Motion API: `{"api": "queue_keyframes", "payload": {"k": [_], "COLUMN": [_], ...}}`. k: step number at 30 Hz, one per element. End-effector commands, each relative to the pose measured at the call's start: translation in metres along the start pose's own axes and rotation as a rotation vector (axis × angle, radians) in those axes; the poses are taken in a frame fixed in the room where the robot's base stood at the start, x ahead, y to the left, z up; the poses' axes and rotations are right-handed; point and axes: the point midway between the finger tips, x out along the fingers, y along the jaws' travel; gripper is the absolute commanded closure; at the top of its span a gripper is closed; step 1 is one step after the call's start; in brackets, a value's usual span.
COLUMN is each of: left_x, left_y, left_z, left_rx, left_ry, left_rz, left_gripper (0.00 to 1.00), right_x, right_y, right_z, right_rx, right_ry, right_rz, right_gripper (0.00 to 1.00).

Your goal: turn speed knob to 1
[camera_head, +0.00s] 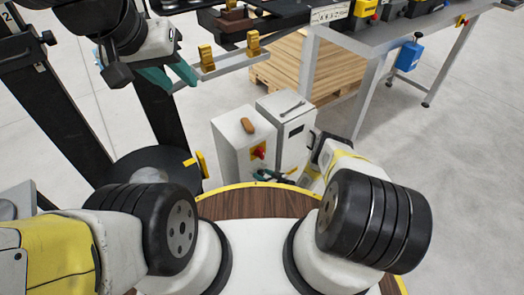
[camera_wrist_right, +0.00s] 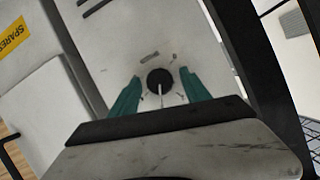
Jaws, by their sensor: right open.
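The speed knob (camera_wrist_right: 160,81) is a round black dial on a pale panel in the right wrist view. A thin white pointer line runs from it toward the bottom of the picture. Small marks surround it, too small to read. My right gripper (camera_wrist_right: 160,98) is open, with one teal finger on each side of the knob and visible gaps between. Contact cannot be told. In the head view my right gripper (camera_head: 276,175) is low beside the white machine (camera_head: 232,155), and the knob is not visible there. My left gripper (camera_head: 172,76) is open and empty at upper left.
A black frame post (camera_head: 160,115) stands left. A pallet (camera_head: 285,70) and workbench (camera_head: 400,40) are behind. The floor at right is clear.

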Motion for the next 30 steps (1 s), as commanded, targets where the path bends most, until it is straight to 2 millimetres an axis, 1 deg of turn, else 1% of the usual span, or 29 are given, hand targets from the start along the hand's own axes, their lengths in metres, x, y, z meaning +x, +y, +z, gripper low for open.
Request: {"api": "queue_keyframes", "payload": {"k": [2, 3, 5, 9, 10, 11, 20, 26, 30], "left_x": [0.0000, 0.0000, 0.0000, 0.0000, 0.0000, 0.0000, 0.0000, 0.0000, 0.0000], "left_y": [0.0000, 0.0000, 0.0000, 0.0000, 0.0000, 0.0000, 0.0000, 0.0000, 0.0000], "left_z": [0.0000, 0.0000, 0.0000, 0.0000, 0.0000, 0.0000, 0.0000, 0.0000, 0.0000], "left_rx": [0.000, 0.000, 0.000, 0.000, 0.000, 0.000, 0.000, 0.000, 0.000], "left_ry": [0.000, 0.000, 0.000, 0.000, 0.000, 0.000, 0.000, 0.000, 0.000], "left_rz": [0.000, 0.000, 0.000, 0.000, 0.000, 0.000, 0.000, 0.000, 0.000], "left_gripper": [0.64, 0.64, 0.64, 0.64, 0.64, 0.64, 0.64, 0.64, 0.64], "right_x": [-0.0001, -0.0001, -0.0002, -0.0002, -0.0003, -0.0003, -0.0003, -0.0001, -0.0002], "right_y": [0.0000, 0.0000, 0.0000, 0.0001, 0.0001, 0.0001, -0.0004, -0.0020, -0.0025], "right_z": [0.0000, 0.0000, 0.0000, 0.0000, 0.0000, 0.0000, 0.0002, 0.0009, 0.0011], "right_rx": [0.000, 0.000, 0.000, 0.000, 0.000, 0.000, -0.035, -0.134, -0.232], "right_ry": [0.000, 0.000, 0.000, 0.000, 0.000, 0.000, -0.001, -0.003, -0.002], "right_rz": [0.000, 0.000, 0.000, 0.000, 0.000, 0.000, 0.015, 0.055, 0.096], "right_gripper": [0.45, 0.53, 0.65, 0.92, 0.98, 1.00, 1.00, 1.00, 1.00]}}
